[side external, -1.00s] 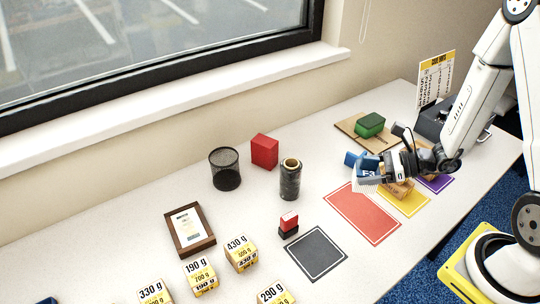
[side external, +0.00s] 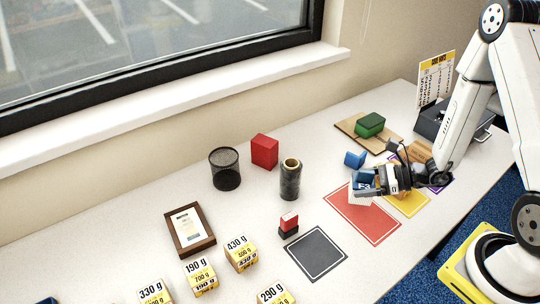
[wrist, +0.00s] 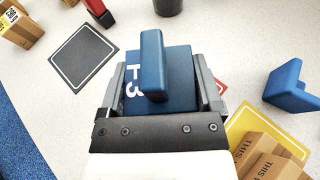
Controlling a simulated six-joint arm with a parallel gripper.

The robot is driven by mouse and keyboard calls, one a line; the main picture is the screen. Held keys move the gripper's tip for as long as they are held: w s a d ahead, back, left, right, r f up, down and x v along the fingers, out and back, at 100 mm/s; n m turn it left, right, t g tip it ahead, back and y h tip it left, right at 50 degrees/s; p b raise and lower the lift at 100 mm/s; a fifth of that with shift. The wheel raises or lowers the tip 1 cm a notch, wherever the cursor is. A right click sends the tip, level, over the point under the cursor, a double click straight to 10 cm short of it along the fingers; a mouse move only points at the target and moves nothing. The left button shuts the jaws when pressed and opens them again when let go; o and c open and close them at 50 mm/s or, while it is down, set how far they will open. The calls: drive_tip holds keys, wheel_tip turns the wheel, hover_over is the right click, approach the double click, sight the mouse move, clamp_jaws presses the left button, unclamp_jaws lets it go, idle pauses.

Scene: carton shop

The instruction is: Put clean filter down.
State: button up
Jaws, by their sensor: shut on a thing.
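My gripper (wrist: 163,82) is shut on a blue block (wrist: 180,80) with a raised blue handle and white lettering, which I take to be the filter. The jaws are on either side of it. In the side external view the held filter (side external: 361,179) is over the far edge of the red mat (side external: 362,219), with a pale part below it. I cannot tell whether it touches the mat. In the wrist view it hides nearly all of the red mat (wrist: 221,88). Another blue piece (wrist: 290,88) stands apart on the table to the right.
Cartons (wrist: 262,153) stand on the yellow mat (wrist: 250,118) close by. A black roll (side external: 290,182), red-and-black stamp (side external: 289,223) and dark mat (side external: 314,254) lie to the left. A green block (side external: 369,124) sits on a board behind. The red mat's near part is clear.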

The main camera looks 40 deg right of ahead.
drive_tip(key=shift+f, duration=1.75)
drive_tip(key=shift+f, duration=0.1)
drive_tip(key=o, duration=1)
drive_tip(key=shift+s+d+r, duration=0.1)
drive_tip(key=shift+r, duration=0.1)
drive_tip(key=shift+v, duration=5.85)
